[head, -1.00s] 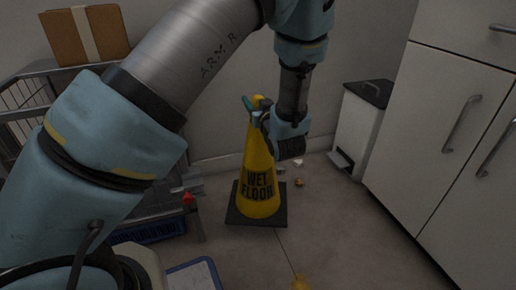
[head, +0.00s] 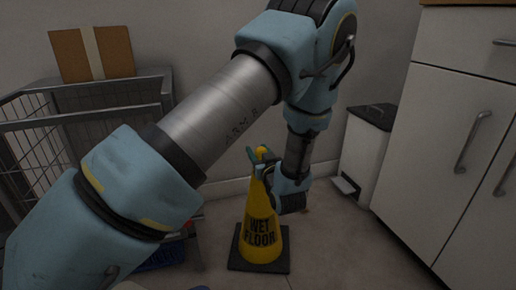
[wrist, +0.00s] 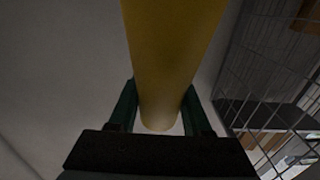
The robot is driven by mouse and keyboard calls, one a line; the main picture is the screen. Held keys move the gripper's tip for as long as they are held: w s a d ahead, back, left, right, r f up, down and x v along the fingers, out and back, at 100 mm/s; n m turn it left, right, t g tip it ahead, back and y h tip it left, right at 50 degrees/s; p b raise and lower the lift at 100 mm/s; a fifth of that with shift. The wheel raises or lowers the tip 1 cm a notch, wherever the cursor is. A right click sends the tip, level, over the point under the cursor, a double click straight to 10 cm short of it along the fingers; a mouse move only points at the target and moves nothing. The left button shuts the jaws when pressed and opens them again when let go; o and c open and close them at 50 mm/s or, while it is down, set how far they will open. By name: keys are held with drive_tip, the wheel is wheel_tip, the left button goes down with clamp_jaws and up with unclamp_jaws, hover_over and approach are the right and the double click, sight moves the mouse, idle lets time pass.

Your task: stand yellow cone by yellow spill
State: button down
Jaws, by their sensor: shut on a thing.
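The yellow cone (head: 261,222) reads "WET FLOOR" and has a square black base (head: 240,263). It looks upright in the head view; whether its base touches the floor I cannot tell. My gripper (head: 259,160) comes from the right and is shut on the cone near its top. In the wrist view, the dark green fingers of my gripper (wrist: 160,110) lie on both sides of the yellow cone (wrist: 172,50). No yellow spill shows now.
A wire cart (head: 95,97) with a cardboard box (head: 67,55) stands at the left. A white pedal bin (head: 362,155) stands by the back wall. White cabinets (head: 440,140) close off the right. Some bare floor (head: 345,245) shows right of the cone.

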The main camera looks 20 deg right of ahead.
drive_tip(key=shift+c, duration=1.7)
unclamp_jaws()
drive_tip(key=shift+s+r, duration=0.15)
drive_tip(key=shift+s, duration=0.05)
drive_tip(key=s+a+p, duration=0.1)
drive_tip(key=s+p, duration=0.2)
drive_tip(key=s, duration=0.8)
drive_tip(key=shift+s+a, duration=0.25)
